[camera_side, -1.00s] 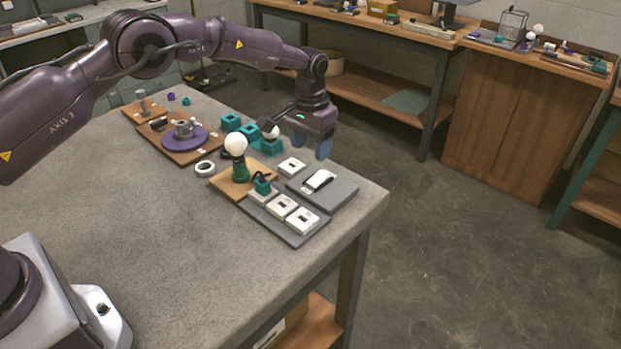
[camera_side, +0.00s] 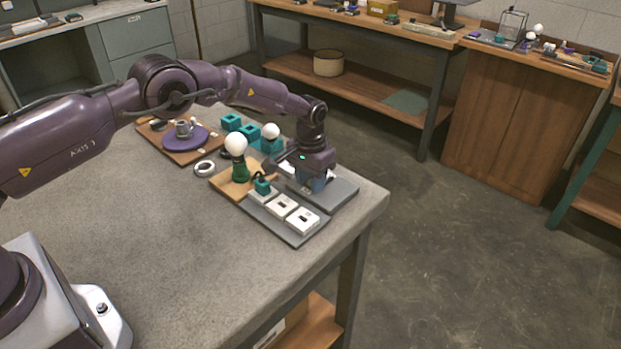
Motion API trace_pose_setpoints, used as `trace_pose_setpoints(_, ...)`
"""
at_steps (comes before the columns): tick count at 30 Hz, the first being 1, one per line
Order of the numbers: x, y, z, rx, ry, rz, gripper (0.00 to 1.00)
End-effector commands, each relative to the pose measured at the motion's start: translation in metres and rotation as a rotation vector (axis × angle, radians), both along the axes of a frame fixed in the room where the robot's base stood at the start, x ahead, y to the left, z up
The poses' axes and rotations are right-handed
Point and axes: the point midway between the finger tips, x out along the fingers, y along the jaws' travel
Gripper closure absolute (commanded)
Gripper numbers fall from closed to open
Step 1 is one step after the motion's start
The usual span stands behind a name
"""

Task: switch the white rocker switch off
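My gripper (camera_side: 312,186) points down low over the grey board (camera_side: 343,192) at the table's right corner. Its blue fingers overlap in this view, so their gap does not show. The gripper covers most of the long white switch with a dark end that lies on this board; its setting cannot be made out, nor whether the fingers touch it. Two square white units with dark centres, one nearer the middle (camera_side: 281,206) and one nearer the corner (camera_side: 302,220), sit on the front grey strip.
Teal blocks (camera_side: 231,122) and another white ball (camera_side: 270,131) are behind. The table's front left is clear.

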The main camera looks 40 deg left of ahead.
Motion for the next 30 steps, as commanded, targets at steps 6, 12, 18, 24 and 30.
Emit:
trace_pose_setpoints(6, 0.0001, 0.0000, 0.0002, 0.000, 0.001, 0.000, 0.92)
trace_pose_setpoints(12, 0.0033, -0.0004, -0.0004, -0.001, 0.034, 0.000, 0.92)
trace_pose_setpoints(18, 0.0048, -0.0004, 0.0009, -0.001, 0.093, 0.000, 0.92)
trace_pose_setpoints(24, 0.0034, -0.0001, 0.0031, -0.001, 0.126, 0.000, 0.92)
trace_pose_setpoints(30, 0.0027, -0.0001, 0.0042, -0.001, 0.133, 0.001, 0.92)
